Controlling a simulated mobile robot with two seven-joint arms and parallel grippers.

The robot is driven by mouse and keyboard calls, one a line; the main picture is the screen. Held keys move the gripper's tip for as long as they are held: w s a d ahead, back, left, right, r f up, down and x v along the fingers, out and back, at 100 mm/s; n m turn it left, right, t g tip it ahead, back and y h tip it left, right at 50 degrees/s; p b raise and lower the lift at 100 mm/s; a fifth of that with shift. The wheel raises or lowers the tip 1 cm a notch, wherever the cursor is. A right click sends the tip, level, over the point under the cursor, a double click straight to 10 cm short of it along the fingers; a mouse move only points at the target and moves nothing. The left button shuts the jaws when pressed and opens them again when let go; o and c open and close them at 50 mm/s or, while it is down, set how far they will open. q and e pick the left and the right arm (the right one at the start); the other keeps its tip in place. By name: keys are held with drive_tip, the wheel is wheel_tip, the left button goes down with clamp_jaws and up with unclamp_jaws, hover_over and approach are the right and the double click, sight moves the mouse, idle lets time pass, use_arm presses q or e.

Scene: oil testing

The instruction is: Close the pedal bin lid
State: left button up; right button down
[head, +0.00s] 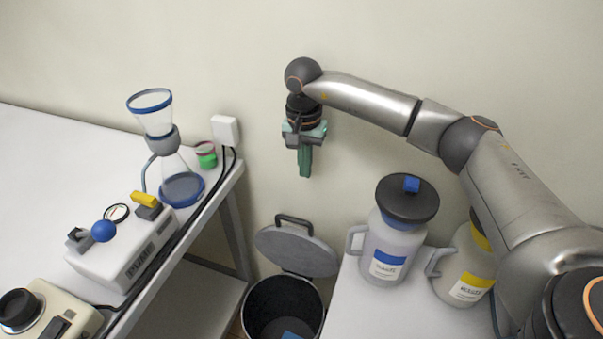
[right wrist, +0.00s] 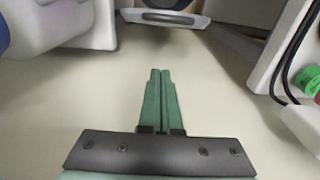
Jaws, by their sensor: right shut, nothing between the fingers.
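The pedal bin (head: 283,308) stands on the floor between the two tables, with a dark inside and something blue in it. Its round grey lid (head: 297,252) is open, tilted up at the back toward the wall, with a dark handle on its edge. My right gripper (head: 305,174) is above the lid, apart from it, with its green fingers pointing down, shut and empty. My left gripper is not in view.
The right table holds a blue-labelled jug (head: 392,245) and a yellow-labelled jug (head: 466,270).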

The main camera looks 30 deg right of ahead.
wheel_tip(320, 180, down, 9)
drive_tip(key=s+a, duration=0.2)
drive_tip(key=shift+s+a+f+p, duration=0.15)
drive_tip(key=shift+s+a+p, duration=0.05)
drive_tip(key=shift+a+p, duration=0.2)
